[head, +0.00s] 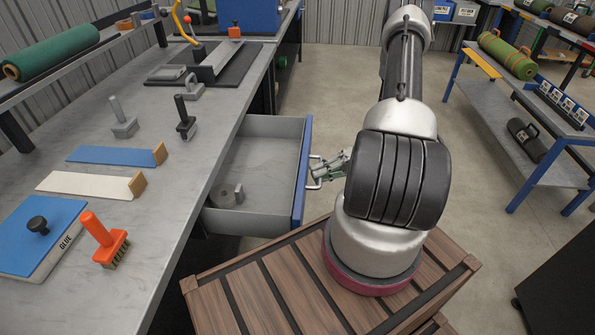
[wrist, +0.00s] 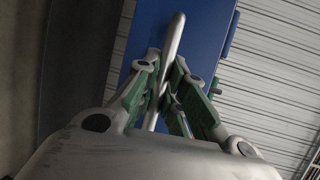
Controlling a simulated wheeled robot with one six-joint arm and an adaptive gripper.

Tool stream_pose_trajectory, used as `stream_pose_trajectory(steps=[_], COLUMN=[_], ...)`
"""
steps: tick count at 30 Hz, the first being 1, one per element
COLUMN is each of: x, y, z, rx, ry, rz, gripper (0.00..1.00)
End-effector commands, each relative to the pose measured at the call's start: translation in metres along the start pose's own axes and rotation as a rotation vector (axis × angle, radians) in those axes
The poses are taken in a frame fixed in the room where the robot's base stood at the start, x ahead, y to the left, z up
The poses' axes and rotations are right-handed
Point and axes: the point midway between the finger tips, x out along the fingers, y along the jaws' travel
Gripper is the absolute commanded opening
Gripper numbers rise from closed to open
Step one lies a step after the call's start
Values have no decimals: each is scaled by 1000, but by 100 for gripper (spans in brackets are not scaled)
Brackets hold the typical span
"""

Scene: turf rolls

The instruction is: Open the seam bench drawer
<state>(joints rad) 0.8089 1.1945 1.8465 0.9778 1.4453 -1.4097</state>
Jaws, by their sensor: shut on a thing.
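The seam bench drawer (head: 262,165) stands pulled out from under the grey bench top (head: 165,240). Its front is a blue panel (head: 303,170) with a silver bar handle (head: 315,171); the panel also shows in the wrist view (wrist: 205,35). My gripper (head: 322,170) is at the outer side of the drawer front, shut on the handle. In the wrist view the handle (wrist: 173,45) runs between the two green-grey fingers. Part of my gripper is hidden behind my arm in the head view.
A blue-framed rack (head: 525,120) with turf rolls stands at right. Bare floor lies between the drawer and the rack.

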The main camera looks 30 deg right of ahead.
Motion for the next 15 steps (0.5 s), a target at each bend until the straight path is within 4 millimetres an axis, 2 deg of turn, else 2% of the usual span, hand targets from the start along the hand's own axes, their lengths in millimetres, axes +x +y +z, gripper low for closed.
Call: stream_pose_trajectory(steps=[1, 6, 15], x=[-9, -30, -44], y=[2, 7, 10], z=[3, 12, 18], rx=[0, -1, -1], ry=[4, 1, 0], rz=[1, 1, 2], gripper=[0, 0, 0])
